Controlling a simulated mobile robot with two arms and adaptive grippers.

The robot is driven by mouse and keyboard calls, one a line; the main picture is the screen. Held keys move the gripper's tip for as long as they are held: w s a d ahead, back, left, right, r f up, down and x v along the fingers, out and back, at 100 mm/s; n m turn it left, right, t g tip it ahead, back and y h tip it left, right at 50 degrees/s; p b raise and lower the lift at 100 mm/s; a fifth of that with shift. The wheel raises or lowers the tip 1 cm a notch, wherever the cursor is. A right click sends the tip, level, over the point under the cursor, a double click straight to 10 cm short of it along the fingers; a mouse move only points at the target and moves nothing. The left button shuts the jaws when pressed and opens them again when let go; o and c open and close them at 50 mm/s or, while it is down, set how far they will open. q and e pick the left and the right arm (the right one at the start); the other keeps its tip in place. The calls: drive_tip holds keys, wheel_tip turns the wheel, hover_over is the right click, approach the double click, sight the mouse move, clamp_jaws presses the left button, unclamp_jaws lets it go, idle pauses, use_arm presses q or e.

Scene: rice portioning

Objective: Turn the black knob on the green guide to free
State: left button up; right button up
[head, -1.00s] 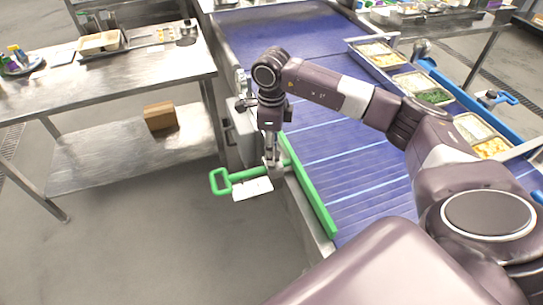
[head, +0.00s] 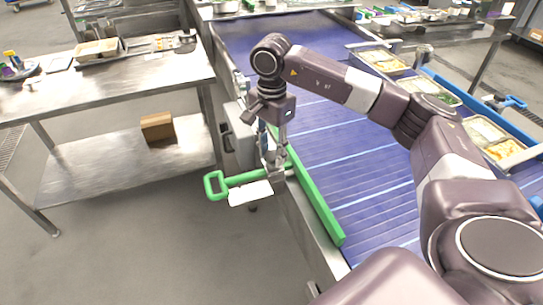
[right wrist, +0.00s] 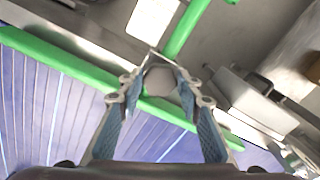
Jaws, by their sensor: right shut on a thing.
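The green guide (head: 318,205) runs along the near left edge of the blue conveyor, with a green handle (head: 215,185) sticking out to the left. My right gripper (head: 272,164) points down at the guide where the handle's bar meets it. In the right wrist view, the fingers of my right gripper (right wrist: 160,75) are closed around the knob (right wrist: 160,82), which looks grey there. The green rail (right wrist: 55,60) passes beneath and the handle's bar (right wrist: 185,32) leads away above it. In the head view the fingers hide most of the knob. My left gripper is out of view.
A white label (head: 250,193) hangs beside the handle. The blue conveyor belt (head: 345,165) is clear near the guide. Food trays (head: 385,60) line its right side. A steel table (head: 120,90) stands left, with a cardboard box (head: 157,126) on its lower shelf.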

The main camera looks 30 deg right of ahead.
sight(273, 155)
drive_tip(key=n+b, duration=0.2)
drive_tip(key=n, duration=0.3)
drive_tip(key=shift+d+n, duration=0.1)
drive_tip(key=shift+n, duration=0.2)
drive_tip(key=n+b, duration=0.2)
drive_tip(key=n, duration=0.3)
drive_tip(key=shift+r, duration=0.15)
drive_tip(key=shift+d, duration=0.1)
drive_tip(key=o, duration=1.2)
drive_tip(key=shift+c, duration=0.2)
wheel_tip(273, 155, up, 12)
